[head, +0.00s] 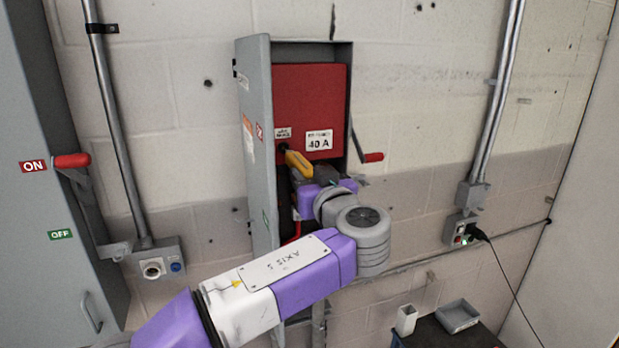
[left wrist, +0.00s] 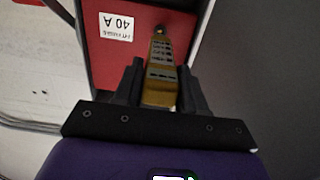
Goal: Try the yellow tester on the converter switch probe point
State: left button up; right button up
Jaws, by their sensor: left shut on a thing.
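The yellow tester (head: 298,163) is held in my left gripper (head: 311,176), in front of the red panel (head: 309,95) of the open grey switch box (head: 258,130). In the left wrist view the jaws (left wrist: 161,92) are shut on both sides of the tester (left wrist: 161,70). Its narrow tip points at the red panel, at a dark probe point (head: 283,146) under a small white label. The tip is at or very near this point; I cannot tell whether it touches. My right gripper is not in view.
The box door stands open on the left. A red-handled lever (head: 372,157) sticks out at the box's right. A grey cabinet with a red ON handle (head: 72,160) is at far left. A socket with a plugged cable (head: 466,231) and a dark table (head: 445,335) are at right.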

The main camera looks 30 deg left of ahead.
pick_arm(q)
jog(key=shift+w+a, duration=0.25)
jog(key=shift+a, duration=0.05)
dwell(0.4)
jog(key=shift+b, duration=0.4)
dwell(1.3)
jog(key=shift+s+d+b, duration=0.35)
jog(key=shift+d+b, duration=0.1)
jog(key=shift+b+v, duration=1)
jog(key=shift+v, duration=1.9)
